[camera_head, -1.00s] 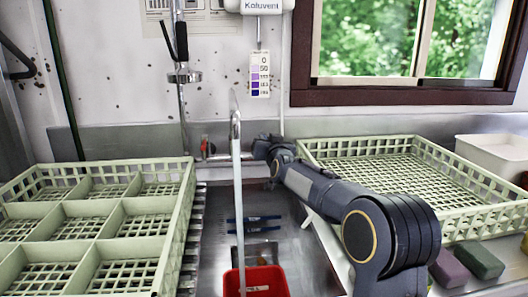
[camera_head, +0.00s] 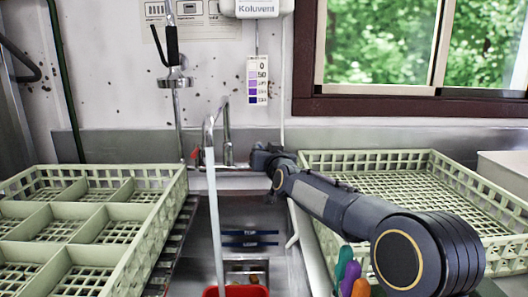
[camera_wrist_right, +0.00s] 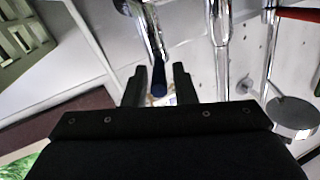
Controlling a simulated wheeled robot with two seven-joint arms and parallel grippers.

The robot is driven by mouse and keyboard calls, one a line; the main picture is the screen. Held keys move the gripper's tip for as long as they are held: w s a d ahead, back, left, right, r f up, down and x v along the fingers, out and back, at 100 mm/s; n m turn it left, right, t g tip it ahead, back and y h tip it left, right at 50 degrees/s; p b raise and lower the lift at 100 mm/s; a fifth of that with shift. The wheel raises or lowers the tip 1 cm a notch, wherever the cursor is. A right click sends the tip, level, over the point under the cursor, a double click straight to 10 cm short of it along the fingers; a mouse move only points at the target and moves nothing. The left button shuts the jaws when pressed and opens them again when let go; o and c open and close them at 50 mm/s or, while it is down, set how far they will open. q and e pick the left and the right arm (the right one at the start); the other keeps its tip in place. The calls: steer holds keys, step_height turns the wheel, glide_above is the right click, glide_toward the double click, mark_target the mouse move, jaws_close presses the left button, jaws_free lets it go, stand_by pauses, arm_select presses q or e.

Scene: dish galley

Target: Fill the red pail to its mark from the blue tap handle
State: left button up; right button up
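The red pail (camera_head: 236,291) stands in the sink; only its back rim shows at the bottom edge of the head view, and its mark and water level are out of sight. My right gripper (camera_head: 266,158) is at the tap on the back wall. In the right wrist view its fingers (camera_wrist_right: 158,86) are apart, with the blue tap handle (camera_wrist_right: 158,78) between them and small gaps on both sides. In the head view the gripper hides that handle. My left gripper is not in view.
A red tap handle (camera_head: 195,153) is left of my gripper. A divided green rack (camera_head: 168,215) stands left and an open green rack (camera_head: 440,178) right. A spray hose (camera_head: 176,83) hangs on the wall. Colored upright handles (camera_head: 347,277) stand beside my right forearm.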

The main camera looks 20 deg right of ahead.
steer(key=shift+o, duration=0.8)
steer(key=s+p, duration=0.1)
steer(key=s, duration=0.6)
steer(key=shift+s+a, duration=0.4)
steer(key=shift+a, duration=0.05)
steer(key=shift+c, duration=0.4)
